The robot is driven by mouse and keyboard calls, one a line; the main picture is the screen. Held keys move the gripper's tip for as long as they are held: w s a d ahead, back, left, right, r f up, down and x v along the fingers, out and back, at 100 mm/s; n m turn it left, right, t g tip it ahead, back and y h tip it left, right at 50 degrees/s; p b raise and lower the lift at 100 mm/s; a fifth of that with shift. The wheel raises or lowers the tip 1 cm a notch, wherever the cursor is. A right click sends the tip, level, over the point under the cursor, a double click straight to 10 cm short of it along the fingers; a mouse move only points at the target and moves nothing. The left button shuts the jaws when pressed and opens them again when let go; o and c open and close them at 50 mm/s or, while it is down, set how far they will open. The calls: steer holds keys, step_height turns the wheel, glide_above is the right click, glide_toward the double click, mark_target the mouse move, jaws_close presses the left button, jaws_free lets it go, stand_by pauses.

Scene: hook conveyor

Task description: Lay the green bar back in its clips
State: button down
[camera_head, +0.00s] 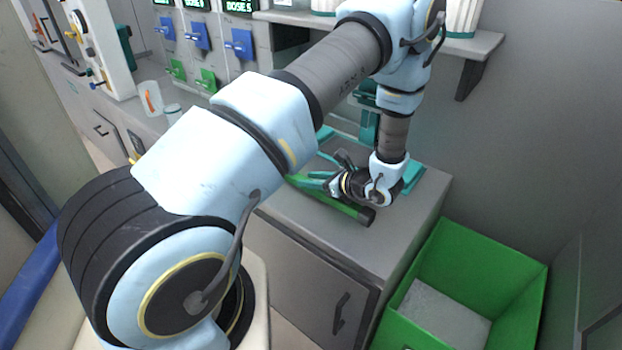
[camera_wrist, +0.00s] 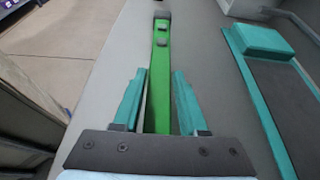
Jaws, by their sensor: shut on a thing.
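The green bar (camera_head: 323,197) is long, with dark ends, and lies along the front edge of the grey cabinet top (camera_head: 290,210). In the wrist view the bar (camera_wrist: 159,85) runs away from me between two teal fingers, with small dark pieces near its far end. My gripper (camera_head: 328,184) is shut on the bar; it also shows in the wrist view (camera_wrist: 158,76). I cannot tell whether the bar touches the cabinet top. A teal-edged frame (camera_wrist: 240,58) with a dark middle lies to the right, apart from the bar. I cannot make out the clips.
A green bin (camera_head: 490,258) with a grey block inside stands right of the cabinet. A shelf (camera_head: 470,42) with white ribbed jars is above at the back. A wall panel (camera_head: 190,60) with blue and green levers is at the back left. The cabinet top's near right part is clear.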

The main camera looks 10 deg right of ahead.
steer(key=shift+f, duration=0.2)
steer(key=shift+c, duration=2.2)
jaws_free()
steer(key=shift+r, duration=0.1)
